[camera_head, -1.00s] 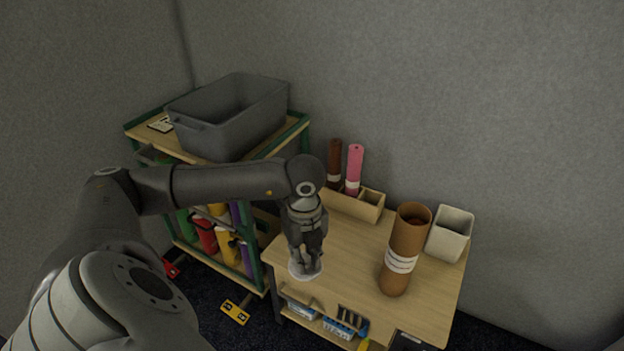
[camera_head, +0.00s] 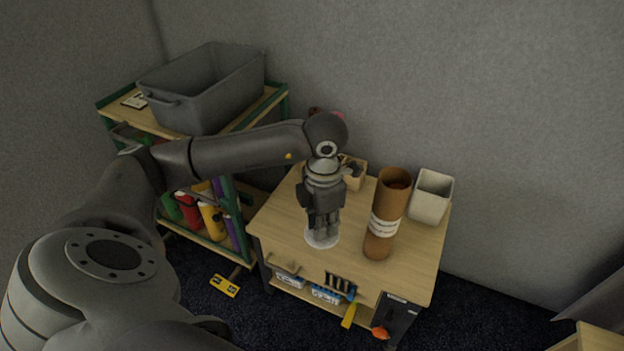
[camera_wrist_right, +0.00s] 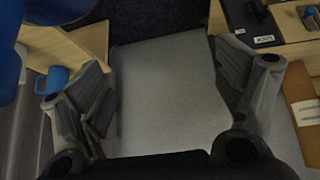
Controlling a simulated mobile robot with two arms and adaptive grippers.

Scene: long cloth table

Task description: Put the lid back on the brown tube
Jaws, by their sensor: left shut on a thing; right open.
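The brown tube (camera_head: 387,215) stands upright on the small wooden table, with a white label band around it. Its top end looks open and dark. The white round lid (camera_head: 312,242) is at the fingertips of my left gripper (camera_head: 322,230), just left of the tube's lower part. My left gripper points down and is shut on the lid. I cannot tell how high the lid is above the table. My right gripper (camera_wrist_right: 165,105) is open and empty in the right wrist view, its fingers wide apart.
A cream square bin (camera_head: 431,197) stands right of the tube. A small wooden holder (camera_head: 354,172) is partly hidden behind my left gripper. A grey crate (camera_head: 205,90) sits on a green-framed cart at left. The table's front (camera_head: 400,275) is clear.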

